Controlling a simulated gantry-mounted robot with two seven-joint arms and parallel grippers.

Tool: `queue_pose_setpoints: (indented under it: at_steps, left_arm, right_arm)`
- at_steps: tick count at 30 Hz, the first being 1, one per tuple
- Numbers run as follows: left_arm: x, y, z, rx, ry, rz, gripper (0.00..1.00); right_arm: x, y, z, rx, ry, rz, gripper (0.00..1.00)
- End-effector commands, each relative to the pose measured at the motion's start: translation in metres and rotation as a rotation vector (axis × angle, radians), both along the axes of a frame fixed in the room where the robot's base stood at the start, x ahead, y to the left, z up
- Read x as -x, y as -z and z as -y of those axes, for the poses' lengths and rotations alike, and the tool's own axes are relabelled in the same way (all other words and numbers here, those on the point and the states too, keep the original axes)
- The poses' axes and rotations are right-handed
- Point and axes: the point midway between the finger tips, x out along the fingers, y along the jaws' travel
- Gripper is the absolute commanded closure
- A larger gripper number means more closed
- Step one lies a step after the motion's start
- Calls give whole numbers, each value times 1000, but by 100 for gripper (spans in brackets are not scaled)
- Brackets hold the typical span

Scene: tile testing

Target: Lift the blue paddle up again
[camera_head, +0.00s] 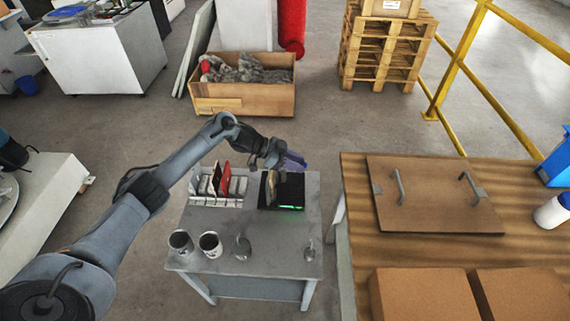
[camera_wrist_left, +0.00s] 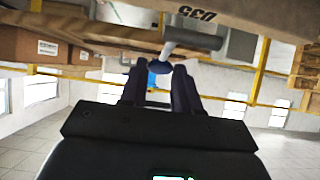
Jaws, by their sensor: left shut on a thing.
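My left gripper (camera_head: 278,158) reaches in from the left above the small grey table. It is shut on the blue paddle (camera_head: 294,159), whose blue-purple part shows beside the fingers in the head view. In the left wrist view the two dark fingers (camera_wrist_left: 160,88) point away from the camera, with a small blue piece (camera_wrist_left: 157,92) between them. My right gripper is out of view.
A rack of tiles (camera_head: 222,186), one red, stands left of the tester. Two dark cups (camera_head: 210,244) and small glassy items stand at the table's front. A wooden table (camera_head: 362,228) with a handled board lies to the right. The table's middle is clear.

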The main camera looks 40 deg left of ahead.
Motion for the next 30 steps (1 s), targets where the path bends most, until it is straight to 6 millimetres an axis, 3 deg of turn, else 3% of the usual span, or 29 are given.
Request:
queue_pose_setpoints:
  at_steps: [11, 12, 16, 30]
  left_arm:
    - [-2, -4, 2, 8, 4, 10, 100]
    - [-2, -4, 2, 8, 4, 10, 64]
    - [-2, -3, 2, 7, 3, 8, 44]
    - [5, -8, -6, 4, 1, 4, 44]
  right_arm:
    - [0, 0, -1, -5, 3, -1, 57]
    - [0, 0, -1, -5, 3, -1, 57]
    - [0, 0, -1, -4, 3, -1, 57]
    - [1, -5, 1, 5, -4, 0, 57]
